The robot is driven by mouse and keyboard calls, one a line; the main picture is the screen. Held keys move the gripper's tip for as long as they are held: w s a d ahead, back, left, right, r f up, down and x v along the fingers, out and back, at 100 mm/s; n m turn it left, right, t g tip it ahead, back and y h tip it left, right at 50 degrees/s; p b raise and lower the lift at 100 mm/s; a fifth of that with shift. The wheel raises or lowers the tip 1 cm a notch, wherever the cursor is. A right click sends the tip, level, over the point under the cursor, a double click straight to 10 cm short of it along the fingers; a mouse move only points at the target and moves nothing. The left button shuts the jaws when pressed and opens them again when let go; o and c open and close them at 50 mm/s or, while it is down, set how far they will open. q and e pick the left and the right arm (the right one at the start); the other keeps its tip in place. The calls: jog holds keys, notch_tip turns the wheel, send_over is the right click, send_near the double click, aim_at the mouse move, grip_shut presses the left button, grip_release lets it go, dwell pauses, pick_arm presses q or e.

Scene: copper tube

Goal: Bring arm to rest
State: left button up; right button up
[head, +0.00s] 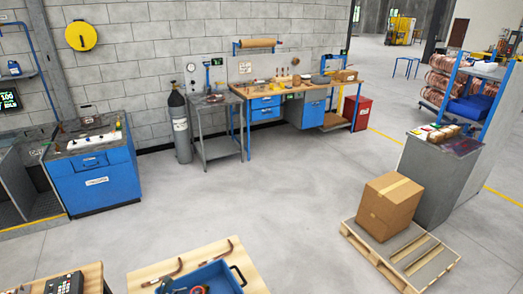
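Neither of my arms nor grippers shows in the head view. A wooden table (226,249) stands at the bottom centre, cut off by the lower edge. On it sits a blue tray (222,280) with a dark handle and a few small items inside, too small to name surely. Two bent copper-coloured tubes lie on the wood behind the tray, one on the left (163,274) and one on the right (222,252).
A second wooden table (92,272) with dark devices is at bottom left. A blue cabinet (95,182), gas cylinder (181,135) and workbench (300,90) line the wall. The middle floor is clear.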

pick_arm(q)
jog(key=s+d+r+n+t+y, duration=0.2)
jog(key=d+r+n+t, duration=0.7)
jog(key=n, duration=0.7)
jog(key=s+a+f+n+g+y, duration=0.8)
jog(key=s+f+n, duration=0.4)
jog(key=n, duration=0.8)
jog(key=s+d+f+n+g+h, duration=0.1)
jog(key=s+d+f+n+g, duration=0.2)
jog(key=s, duration=0.5)
jog(key=s+d+f+n+g+h, duration=0.1)
jog(key=s+d+f+g+h, duration=0.15)
jog(key=s+d, duration=0.4)
jog(key=s+a+f+g, duration=0.1)
jog(key=a+f, duration=0.1)
jog(key=f, duration=1)
jog(key=s+a+f+g, duration=0.1)
jog(key=s+f, duration=0.1)
jog(key=f, duration=1)
jog(key=s+a+f+g, duration=0.1)
jog(key=s+a+f, duration=0.2)
jog(key=s+f, duration=1.3)
jog(key=shift+s+a+f+m+y, duration=0.15)
jog(key=shift+s+f+m+y, duration=0.2)
jog(key=shift+s, duration=0.6)
pick_arm(e)
jog(key=shift+d, duration=0.9)
